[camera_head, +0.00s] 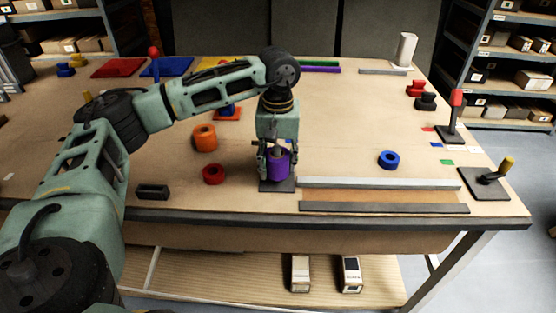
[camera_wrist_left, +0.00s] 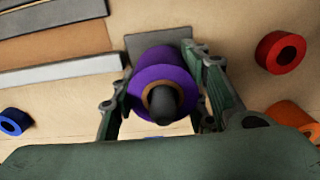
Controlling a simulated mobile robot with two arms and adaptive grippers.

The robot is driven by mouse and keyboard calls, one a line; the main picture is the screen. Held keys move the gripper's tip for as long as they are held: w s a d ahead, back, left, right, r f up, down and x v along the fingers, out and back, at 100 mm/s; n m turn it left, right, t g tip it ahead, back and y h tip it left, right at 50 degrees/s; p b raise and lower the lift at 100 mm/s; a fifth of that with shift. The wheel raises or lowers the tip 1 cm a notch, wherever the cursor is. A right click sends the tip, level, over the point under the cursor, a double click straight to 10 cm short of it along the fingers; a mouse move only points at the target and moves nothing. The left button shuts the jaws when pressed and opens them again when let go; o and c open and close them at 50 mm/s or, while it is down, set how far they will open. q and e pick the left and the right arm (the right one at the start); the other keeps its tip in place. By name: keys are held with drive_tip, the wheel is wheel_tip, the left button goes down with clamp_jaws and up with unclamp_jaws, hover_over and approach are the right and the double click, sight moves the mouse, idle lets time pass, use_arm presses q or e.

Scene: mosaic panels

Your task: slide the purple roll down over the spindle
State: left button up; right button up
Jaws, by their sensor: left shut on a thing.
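The purple roll (camera_head: 280,166) is between the fingers of my left gripper (camera_head: 276,163), which is shut on its sides near the table's front edge. In the left wrist view the roll (camera_wrist_left: 158,72) shows end-on. The dark rounded tip of the spindle (camera_wrist_left: 165,101) shows in its hole, so the roll appears to be around the spindle. The spindle's flat dark base plate (camera_head: 278,186) lies on the table under the roll and also shows in the left wrist view (camera_wrist_left: 150,42). I cannot tell whether the roll touches the plate. My right gripper is not in view.
A red ring (camera_head: 213,174) and an orange roll (camera_head: 204,138) stand left of the gripper. Light and dark strips (camera_head: 380,184) lie close on the right, with a blue ring (camera_head: 388,159) behind them.

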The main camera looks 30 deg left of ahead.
use_arm(q)
drive_tip(key=shift+f+b, duration=0.85)
drive_tip(key=shift+f, duration=0.35)
drive_tip(key=o, duration=1.3)
drive_tip(key=shift+r, duration=0.15)
wheel_tip(320, 180, up, 12)
drive_tip(key=shift+f, duration=0.1)
